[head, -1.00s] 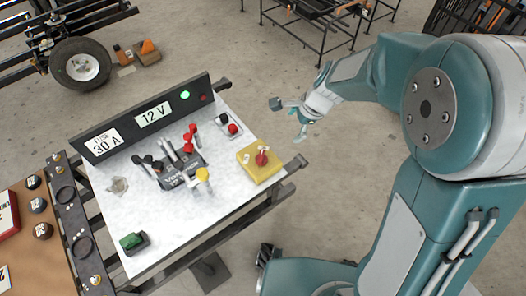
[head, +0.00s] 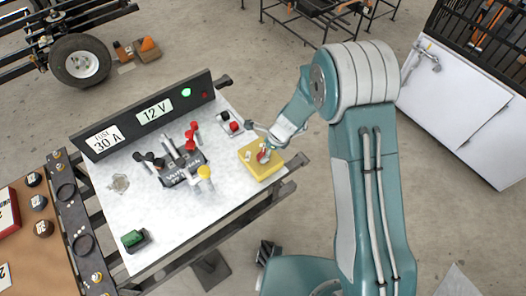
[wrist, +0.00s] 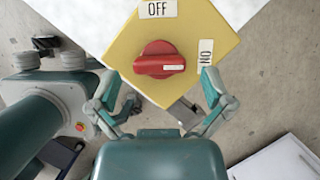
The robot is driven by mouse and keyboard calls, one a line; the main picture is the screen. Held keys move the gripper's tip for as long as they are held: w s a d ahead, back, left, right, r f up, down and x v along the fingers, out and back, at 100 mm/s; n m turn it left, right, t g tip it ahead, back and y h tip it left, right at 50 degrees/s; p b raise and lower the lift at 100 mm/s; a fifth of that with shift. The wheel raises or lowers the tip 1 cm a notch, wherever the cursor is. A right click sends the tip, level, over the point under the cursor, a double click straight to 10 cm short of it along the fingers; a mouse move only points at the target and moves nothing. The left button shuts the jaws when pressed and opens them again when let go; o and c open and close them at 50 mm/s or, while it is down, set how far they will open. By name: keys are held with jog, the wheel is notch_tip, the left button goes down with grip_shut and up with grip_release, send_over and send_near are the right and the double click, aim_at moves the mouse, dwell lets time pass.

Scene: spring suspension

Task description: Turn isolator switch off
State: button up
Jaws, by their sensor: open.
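The isolator switch is a yellow box (head: 252,168) near the right edge of the white panel top, with a red rotary knob (wrist: 160,60). In the wrist view an OFF label (wrist: 158,9) is above the knob and an ON label (wrist: 206,52) is to its right. The knob's pale marker strip lies toward its right side, on the ON side. My gripper (wrist: 160,100) is open, its two fingers spread on either side of the box's lower corner, below the knob. In the head view my gripper (head: 260,142) is at the box and partly covers the knob.
Black and red levers (head: 185,160) and a yellow-topped lever (head: 204,173) stand left of the box. A small red and black button unit (head: 230,124) sits behind it. A green rocker (head: 132,238) is at the front left. A display board (head: 145,115) runs along the back.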

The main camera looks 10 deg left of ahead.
jog(key=shift+x, duration=0.85)
jog(key=shift+d, duration=0.1)
jog(key=c, duration=1)
